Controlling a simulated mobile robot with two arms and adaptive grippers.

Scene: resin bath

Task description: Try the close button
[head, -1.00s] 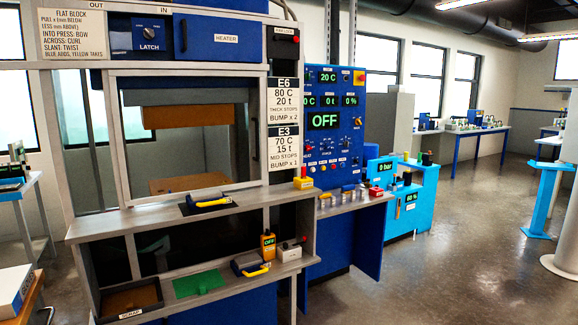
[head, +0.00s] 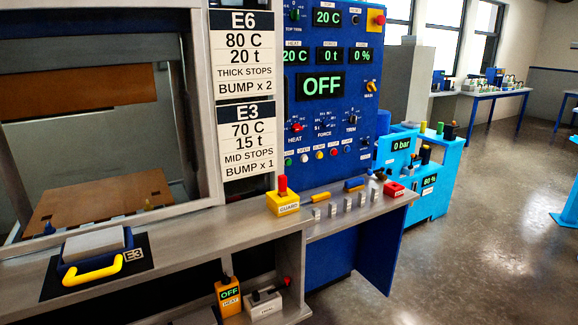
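The blue control panel (head: 333,85) stands right of centre in the head view, with a large display reading OFF (head: 321,86). Low on it is a row of small coloured buttons (head: 320,156) with tiny labels above. One label seems to read OPEN; I cannot tell for certain which button is the close button. A yellow box marked GUARD with a red top (head: 283,203) sits on the ledge below. Neither of my grippers is in view.
The press opening with a brown plate (head: 100,197) is at left. A tool with a yellow handle (head: 95,270) lies on the grey ledge (head: 200,232). A light-blue unit reads 0 bar (head: 401,145).

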